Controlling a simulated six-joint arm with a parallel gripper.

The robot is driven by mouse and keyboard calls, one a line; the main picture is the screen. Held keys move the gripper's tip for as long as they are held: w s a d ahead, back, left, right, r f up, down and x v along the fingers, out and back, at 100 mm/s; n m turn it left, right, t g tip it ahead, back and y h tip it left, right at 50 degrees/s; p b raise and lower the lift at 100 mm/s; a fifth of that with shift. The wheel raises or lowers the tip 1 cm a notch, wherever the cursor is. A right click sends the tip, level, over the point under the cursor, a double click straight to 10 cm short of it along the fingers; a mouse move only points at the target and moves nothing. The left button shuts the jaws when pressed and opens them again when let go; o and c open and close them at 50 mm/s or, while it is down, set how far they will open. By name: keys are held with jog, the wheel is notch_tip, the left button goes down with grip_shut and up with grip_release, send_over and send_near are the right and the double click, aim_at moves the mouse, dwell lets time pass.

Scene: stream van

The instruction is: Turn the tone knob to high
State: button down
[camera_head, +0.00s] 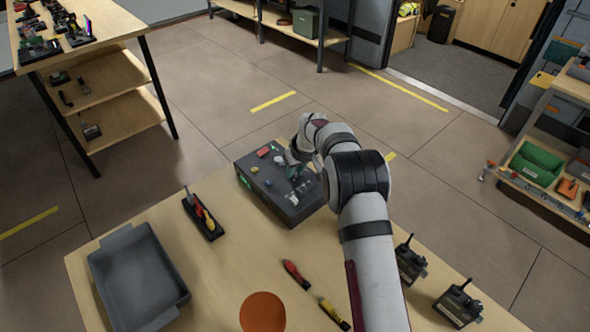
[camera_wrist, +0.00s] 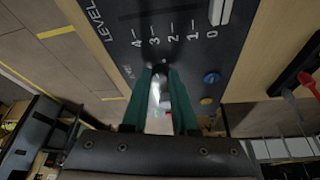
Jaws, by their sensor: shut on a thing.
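The dark grey control box (camera_head: 262,190) stands at the far edge of the wooden table, with small coloured controls on its top. My gripper (camera_wrist: 161,78) reaches down onto the panel, its green fingers shut on the tone knob. The fingers mostly hide the knob; only a pale strip (camera_wrist: 155,96) shows between them. Part of a label (camera_wrist: 127,72) shows beside the fingertips, too small to read fully. The knob's setting cannot be told. In the head view my arm hides part of the box's right side.
Beside the fingers are a LEVEL scale (camera_wrist: 173,34) marked 0 to 4, a white slider handle (camera_wrist: 220,10), a blue knob (camera_wrist: 210,78) and a yellow button (camera_wrist: 206,100). A tool holder (camera_head: 203,218), a grey tray (camera_head: 137,275) and two black devices (camera_head: 458,304) stand on the table.

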jog(key=shift+a+m, duration=0.1)
jog(key=shift+m, duration=0.2)
jog(key=m, duration=0.2)
jog(key=m+h, duration=0.1)
jog(key=shift+s+a+m+t+h, duration=0.1)
jog(key=shift+a+m+t+h, duration=0.1)
jog(key=shift+m+t+h, duration=0.15)
jog(key=shift+a+m+h, duration=0.15)
jog(key=shift+m+h, duration=0.7)
jog(key=shift+m, duration=1.4)
jog(key=c, duration=0.7)
grip_release()
